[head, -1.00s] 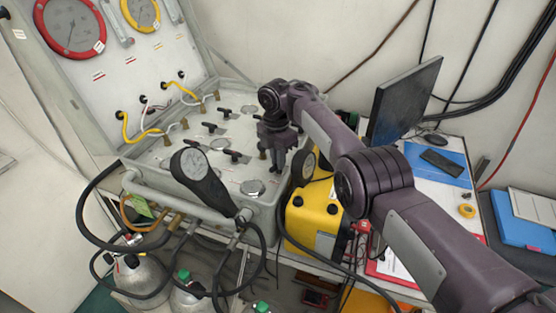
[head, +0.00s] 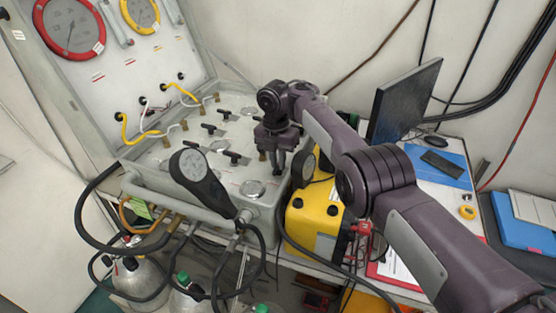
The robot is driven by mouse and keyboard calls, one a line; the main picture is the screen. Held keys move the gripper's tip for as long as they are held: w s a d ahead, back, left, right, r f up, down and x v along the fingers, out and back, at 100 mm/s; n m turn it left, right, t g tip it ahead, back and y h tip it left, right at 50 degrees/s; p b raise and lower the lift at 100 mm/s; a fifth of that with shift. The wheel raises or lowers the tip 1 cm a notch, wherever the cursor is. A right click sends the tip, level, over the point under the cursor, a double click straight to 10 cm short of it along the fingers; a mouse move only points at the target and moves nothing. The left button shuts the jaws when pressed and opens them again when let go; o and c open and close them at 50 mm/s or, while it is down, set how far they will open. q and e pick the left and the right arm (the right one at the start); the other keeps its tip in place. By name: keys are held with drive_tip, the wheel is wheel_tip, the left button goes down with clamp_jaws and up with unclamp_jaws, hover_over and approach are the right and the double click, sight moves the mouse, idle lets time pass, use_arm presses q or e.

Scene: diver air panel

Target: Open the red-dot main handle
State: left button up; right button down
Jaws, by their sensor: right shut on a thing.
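The air panel (head: 205,170) is a grey case with black T-shaped handles on its top face; some show at the back (head: 222,112) and nearer the middle (head: 232,157). My right gripper (head: 277,163) points down over the right side of this face. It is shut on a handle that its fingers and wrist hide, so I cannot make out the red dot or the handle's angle. My left gripper is out of view.
The open lid (head: 90,75) with red and yellow gauges stands behind. A black gauge (head: 195,168) on a hose rises in front. A yellow case (head: 315,215) and a monitor (head: 403,100) stand at the right. Gas cylinders (head: 140,275) stand below left.

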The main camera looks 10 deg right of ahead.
drive_tip(key=c, duration=1.5)
unclamp_jaws()
drive_tip(key=shift+o, duration=0.2)
drive_tip(key=shift+w+a+r+b, duration=0.1)
drive_tip(key=shift+r+b, duration=0.35)
drive_tip(key=shift+r, duration=1.5)
drive_tip(key=shift+a+r+b, duration=0.1)
drive_tip(key=shift+r+b, duration=0.3)
drive_tip(key=shift+r, duration=1.5)
